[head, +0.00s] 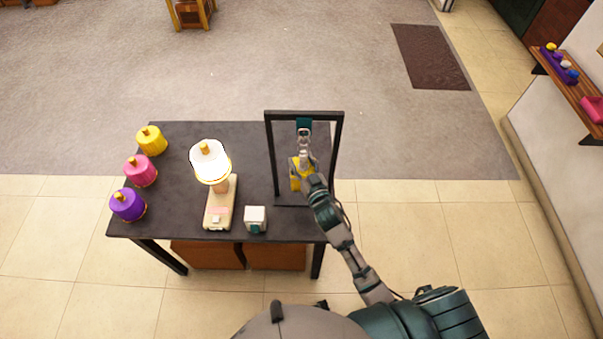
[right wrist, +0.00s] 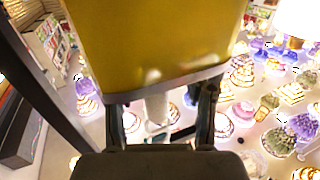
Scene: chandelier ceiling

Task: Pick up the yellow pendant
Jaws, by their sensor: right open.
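A yellow pendant-like piece (head: 296,180) is at the black frame on the right of the table, partly hidden by my right gripper (head: 305,165). In the right wrist view a large yellow body (right wrist: 155,40) with a pale lower rim fills the top, very close. My right gripper (right wrist: 160,112) is open below that rim, its two dark fingers apart. A pale stem-like part (right wrist: 156,106) shows between them; I cannot tell if they touch it. Another yellow pendant (head: 151,140) with a gold cap stands at the table's back left. My left gripper is not in view.
The dark table (head: 175,215) also holds a pink pendant (head: 140,171), a purple pendant (head: 127,205), a lit lamp (head: 209,165) on a beige base and a small white box (head: 255,218). The black frame (head: 338,145) stands upright around my right gripper's area.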

